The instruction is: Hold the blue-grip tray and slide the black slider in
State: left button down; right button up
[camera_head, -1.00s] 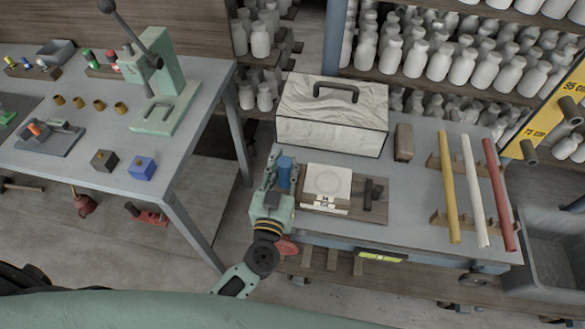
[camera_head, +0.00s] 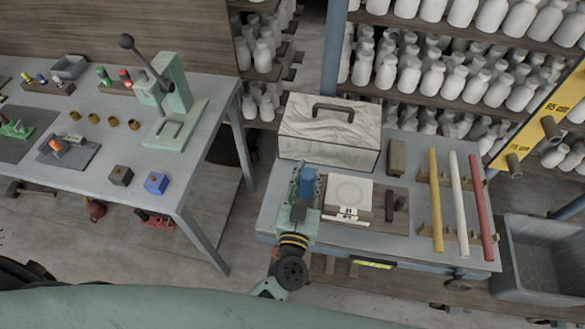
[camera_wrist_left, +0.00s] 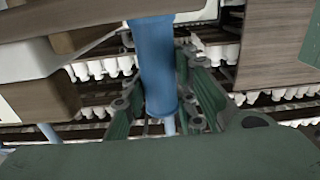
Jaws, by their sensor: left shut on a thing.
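The tray is a brown wooden board (camera_head: 377,222) with a white square plate (camera_head: 350,188) on it, lying on the right-hand table. A blue cylindrical grip (camera_head: 308,178) stands upright at its left end; it fills the middle of the left wrist view (camera_wrist_left: 154,65). My left gripper (camera_head: 303,182) is shut on the blue grip, its fingers on both sides of it. The black slider (camera_head: 399,203) lies at the board's right end, apart from the white plate. My right gripper is not in view.
A pale case with a dark handle (camera_head: 330,130) stands behind the tray. A small brown block (camera_head: 397,157) lies right of it. Yellow, white and red rods (camera_head: 455,197) lie on wooden supports farther right. A narrow bare strip of table separates tray and rods.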

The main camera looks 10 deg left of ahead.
pick_arm(q)
jog(key=d+r, duration=0.1)
jog(key=s+d+r+p, duration=0.1)
jog(key=d, duration=0.1)
jog(key=d+r+p, duration=0.1)
jog(key=d, duration=0.1)
jog(key=shift+s+r, duration=0.15)
jog(key=shift+s, duration=0.15)
jog(key=shift+w+a+f+b, duration=0.25)
jog(key=shift+a+f, duration=0.35)
jog(key=shift+a, duration=0.05)
jog(key=shift+w+a+f+b, duration=0.2)
jog(key=shift+a+f, duration=0.35)
jog(key=shift+a, duration=0.05)
jog(key=shift+w+a+f+b, duration=0.25)
jog(key=shift+a+f, duration=0.35)
jog(key=shift+a, duration=0.05)
jog(key=w+a+f+b, duration=0.2)
jog(key=a+f+b, duration=0.1)
jog(key=a+f, duration=0.2)
jog(key=shift+a+f, duration=0.15)
jog(key=shift+a, duration=0.3)
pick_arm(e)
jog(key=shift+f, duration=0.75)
pick_arm(q)
jog(key=shift+w, duration=0.1)
jog(key=shift+f, duration=0.1)
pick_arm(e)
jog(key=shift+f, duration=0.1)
